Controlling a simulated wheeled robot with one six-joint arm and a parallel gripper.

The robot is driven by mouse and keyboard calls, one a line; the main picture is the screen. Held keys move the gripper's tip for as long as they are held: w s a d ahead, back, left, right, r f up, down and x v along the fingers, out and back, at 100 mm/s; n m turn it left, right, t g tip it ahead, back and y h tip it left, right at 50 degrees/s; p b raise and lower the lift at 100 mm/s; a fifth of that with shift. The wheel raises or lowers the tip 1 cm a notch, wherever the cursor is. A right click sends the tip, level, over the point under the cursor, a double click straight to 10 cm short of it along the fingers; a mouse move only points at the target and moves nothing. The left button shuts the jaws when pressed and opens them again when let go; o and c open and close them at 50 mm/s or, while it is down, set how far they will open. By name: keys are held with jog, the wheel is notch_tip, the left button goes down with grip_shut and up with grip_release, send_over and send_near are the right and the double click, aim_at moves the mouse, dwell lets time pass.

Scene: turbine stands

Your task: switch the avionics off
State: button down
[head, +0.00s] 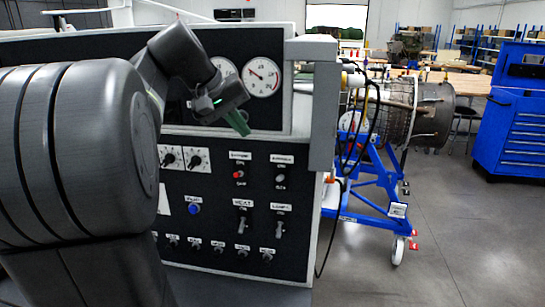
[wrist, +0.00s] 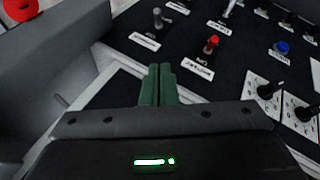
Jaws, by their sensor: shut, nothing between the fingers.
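My gripper (head: 237,122) is shut and empty, with its green fingers pointing down and right in front of the panel's lower gauge edge. Its fingers also show in the wrist view (wrist: 158,85), apart from any switch. The grey-tipped toggle under the upper right label, which seems to read avionics (head: 281,179), sits right of a red-tipped toggle (head: 238,175). In the wrist view, turned around, the grey toggle (wrist: 157,19) and the red toggle (wrist: 211,45) stand beyond the fingertips. The small labels are hard to read, so the toggle positions are unclear.
The panel also has a blue button (head: 194,209), two rotary knobs (head: 169,159), larger heat (head: 242,222) and lamp (head: 279,229) levers and a bottom row of small switches. A grey post (head: 325,105) edges the panel on the right. A turbine (head: 410,108) stands on a blue stand behind.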

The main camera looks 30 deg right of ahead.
jog(key=shift+w+d, duration=0.15)
dwell(0.4)
jog(key=p, duration=0.1)
send_over(280, 178)
jog(key=w+a, duration=0.2)
jog(key=w, duration=0.2)
notch_tip(280, 178, down, 8)
jog(key=shift+s+f, duration=0.7)
jog(key=shift+f, duration=0.35)
jog(key=shift+s+d+f, duration=0.1)
jog(key=shift+s+f, duration=0.15)
jog(key=shift+s, duration=0.05)
jog(key=shift+s+d+f+p, duration=0.1)
jog(key=shift+f+p, duration=0.2)
jog(key=shift+f, duration=0.05)
